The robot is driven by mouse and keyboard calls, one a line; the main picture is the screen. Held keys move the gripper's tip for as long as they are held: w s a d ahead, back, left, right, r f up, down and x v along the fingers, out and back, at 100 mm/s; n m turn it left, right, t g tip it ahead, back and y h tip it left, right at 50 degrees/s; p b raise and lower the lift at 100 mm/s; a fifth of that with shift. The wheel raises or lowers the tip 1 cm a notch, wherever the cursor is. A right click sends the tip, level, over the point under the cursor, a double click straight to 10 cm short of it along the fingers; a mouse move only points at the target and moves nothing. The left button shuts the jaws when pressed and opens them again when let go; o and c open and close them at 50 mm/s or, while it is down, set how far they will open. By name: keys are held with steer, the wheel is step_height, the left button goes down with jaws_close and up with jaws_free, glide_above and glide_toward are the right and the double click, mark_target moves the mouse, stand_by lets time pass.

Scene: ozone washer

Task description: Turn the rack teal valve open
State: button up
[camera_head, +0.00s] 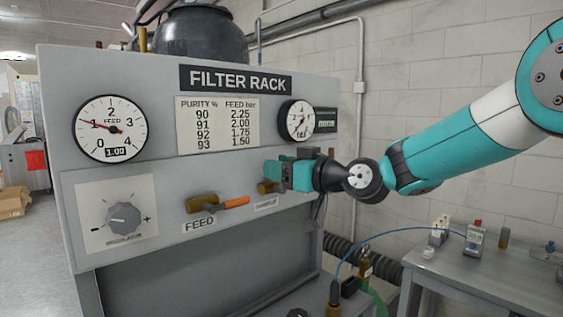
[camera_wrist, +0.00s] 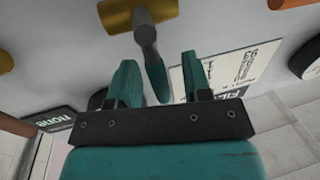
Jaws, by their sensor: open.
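The rack's teal valve shows in the wrist view as a brass body (camera_wrist: 138,14) with a grey lever ending in a teal grip (camera_wrist: 156,78). In the head view its brass body (camera_head: 265,187) is partly visible on the panel, above a small label; its lever is hidden by my gripper. My gripper (camera_head: 276,172) is at the panel front, just beside this valve. In the wrist view my gripper (camera_wrist: 158,62) is open, and the teal grip lies between the two fingers, nearer the left one. I see no clear contact.
The FEED valve (camera_head: 201,202) with an orange lever is close by on the left. Gauges (camera_head: 111,128) (camera_head: 297,120) and a regulator knob (camera_head: 123,219) are on the filter rack (camera_head: 270,60). A side table (camera_head: 480,268) with small items stands at right.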

jaws_close()
steer(key=shift+d+f+m+b, duration=0.15)
steer(key=shift+m+b, duration=0.15)
steer(key=shift+b, duration=0.15)
steer(key=w+d+f+m+t+b, duration=0.1)
steer(key=f+m+t+b, duration=0.1)
steer(key=m, duration=0.7)
steer(key=w+d+f+m+t+h+b, duration=0.1)
steer(key=d+f+m+t+b, duration=0.1)
steer(key=m, duration=0.8)
steer(key=shift+w+d+f+m+b, duration=0.3)
steer(key=shift+w+f+b, duration=0.1)
steer(key=shift+b, duration=0.2)
